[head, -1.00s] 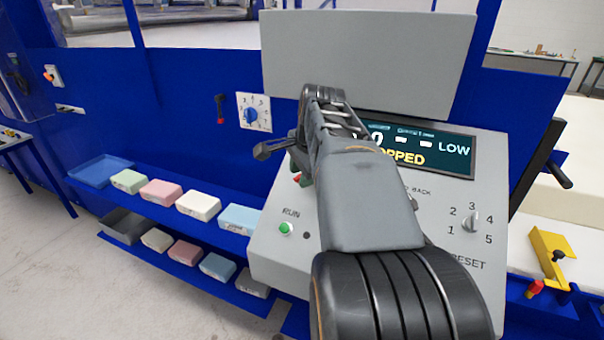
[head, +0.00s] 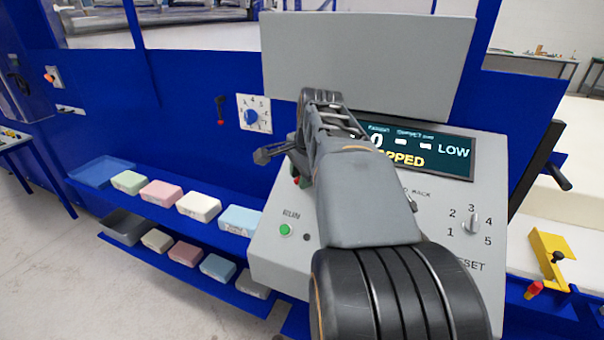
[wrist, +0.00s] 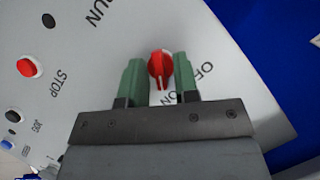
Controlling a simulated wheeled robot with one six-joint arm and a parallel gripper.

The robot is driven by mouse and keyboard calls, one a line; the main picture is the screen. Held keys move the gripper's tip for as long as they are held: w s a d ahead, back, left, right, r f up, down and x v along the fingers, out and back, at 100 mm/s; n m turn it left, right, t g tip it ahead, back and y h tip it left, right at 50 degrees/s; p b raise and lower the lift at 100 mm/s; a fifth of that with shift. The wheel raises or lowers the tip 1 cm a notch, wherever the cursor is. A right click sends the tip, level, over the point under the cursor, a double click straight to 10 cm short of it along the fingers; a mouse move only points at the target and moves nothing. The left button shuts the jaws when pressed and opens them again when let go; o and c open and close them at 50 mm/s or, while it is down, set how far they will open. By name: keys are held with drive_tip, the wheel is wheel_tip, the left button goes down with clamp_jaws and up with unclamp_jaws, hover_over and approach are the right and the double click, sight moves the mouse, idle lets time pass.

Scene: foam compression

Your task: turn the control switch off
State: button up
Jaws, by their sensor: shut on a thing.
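The control switch is a red knob (wrist: 161,68) with a white mark on a light grey panel in the wrist view. Its mark points down the picture, roughly toward the ON lettering; the OFF lettering is to its lower right. My gripper (wrist: 159,66) has its green fingers on both sides of the knob and is shut on it. In the head view my gripper (head: 298,180) is at the left edge of the sloped console (head: 270,262), mostly hidden behind my arm, as is the knob.
A red STOP button (wrist: 27,68) sits on the panel left of the knob. The console also has a green RUN button (head: 285,230), a display (head: 450,150) and a numbered selector (head: 470,223). Shelves with coloured foam blocks (head: 161,193) stand to the left.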

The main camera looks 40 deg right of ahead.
drive_tip(key=n+p, duration=0.1)
drive_tip(key=n+g+p, duration=0.1)
drive_tip(key=n, duration=0.1)
drive_tip(key=shift+w+r+n+g+p, duration=0.1)
drive_tip(key=shift+r+n+g+p, duration=0.1)
drive_tip(key=shift+n+g+p, duration=0.15)
drive_tip(key=n+g+p, duration=0.1)
drive_tip(key=n+p, duration=0.1)
drive_tip(key=n, duration=0.1)
drive_tip(key=shift+w+g+h, duration=0.1)
drive_tip(key=shift+g+h, duration=0.15)
drive_tip(key=shift+h, duration=0.15)
drive_tip(key=n+g+h+p, duration=0.1)
drive_tip(key=n, duration=0.3)
drive_tip(key=shift+a+f+p, duration=0.1)
drive_tip(key=shift+a+p, duration=0.05)
drive_tip(key=shift+p, duration=0.15)
drive_tip(key=shift+w+n+g+h+p, duration=0.1)
drive_tip(key=shift+n+g+h+p, duration=0.4)
drive_tip(key=shift+n, duration=0.85)
drive_tip(key=shift+f+n, duration=0.1)
drive_tip(key=shift+n, duration=0.2)
drive_tip(key=o, duration=0.6)
drive_tip(key=v, duration=1.3)
drive_tip(key=shift+w+a+r, duration=0.1)
drive_tip(key=shift+a+r, duration=0.2)
drive_tip(key=shift+a, duration=0.05)
